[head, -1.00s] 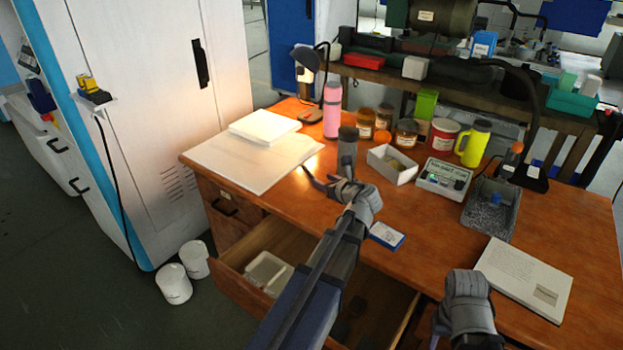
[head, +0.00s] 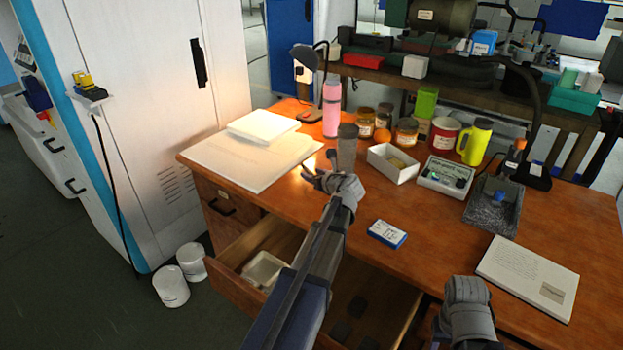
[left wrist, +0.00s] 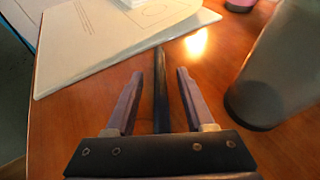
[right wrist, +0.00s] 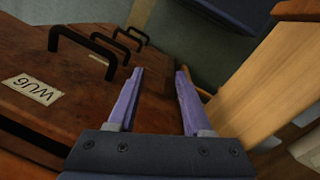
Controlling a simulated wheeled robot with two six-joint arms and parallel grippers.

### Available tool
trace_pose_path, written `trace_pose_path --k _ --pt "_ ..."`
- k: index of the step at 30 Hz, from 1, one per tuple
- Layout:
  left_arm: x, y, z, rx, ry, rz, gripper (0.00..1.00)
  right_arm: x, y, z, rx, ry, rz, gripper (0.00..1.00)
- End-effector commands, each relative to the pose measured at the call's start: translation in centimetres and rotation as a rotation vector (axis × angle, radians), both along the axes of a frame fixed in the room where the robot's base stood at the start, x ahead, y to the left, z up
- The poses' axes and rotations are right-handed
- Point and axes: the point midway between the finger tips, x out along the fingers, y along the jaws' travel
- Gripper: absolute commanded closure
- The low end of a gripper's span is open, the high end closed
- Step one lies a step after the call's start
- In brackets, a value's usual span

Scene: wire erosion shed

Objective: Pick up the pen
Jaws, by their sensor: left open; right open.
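The pen (left wrist: 160,92) is a thin dark stick in the left wrist view, lying on the brown desk and running between the fingers of my left gripper (left wrist: 158,72). The fingers are open, one on each side of it, with a gap on both sides. In the head view my left gripper (head: 318,172) is low over the desk beside the grey cylinder (head: 347,148), and I cannot make out the pen clearly there. My right gripper (right wrist: 158,70) is open and empty near the desk's drawer fronts. In the head view its fingers are hidden.
A white document (head: 250,165) lies left of my left gripper, close to the pen. A blue-and-white box (head: 387,234), a white open box (head: 392,164) and a meter (head: 445,176) are to the right. An open drawer (head: 240,284) juts out below the desk's front edge.

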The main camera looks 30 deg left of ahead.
Motion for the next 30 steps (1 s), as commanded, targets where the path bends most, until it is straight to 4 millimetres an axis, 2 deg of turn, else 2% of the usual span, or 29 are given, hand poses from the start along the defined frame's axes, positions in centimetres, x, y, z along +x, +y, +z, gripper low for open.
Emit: trace_pose_path --k 3,17,30 --pt "-0.06 -0.05 0.08 0.000 0.000 0.000 0.46 0.00 0.00 0.08 0.000 0.000 0.000 0.50" --pt "-0.06 -0.08 0.07 0.000 0.000 0.000 0.98 0.00 0.00 0.08 0.000 0.000 0.000 0.50" --pt "-0.06 -0.08 0.08 0.000 0.000 0.000 1.00 0.00 0.00 0.08 0.000 0.000 0.000 0.50"
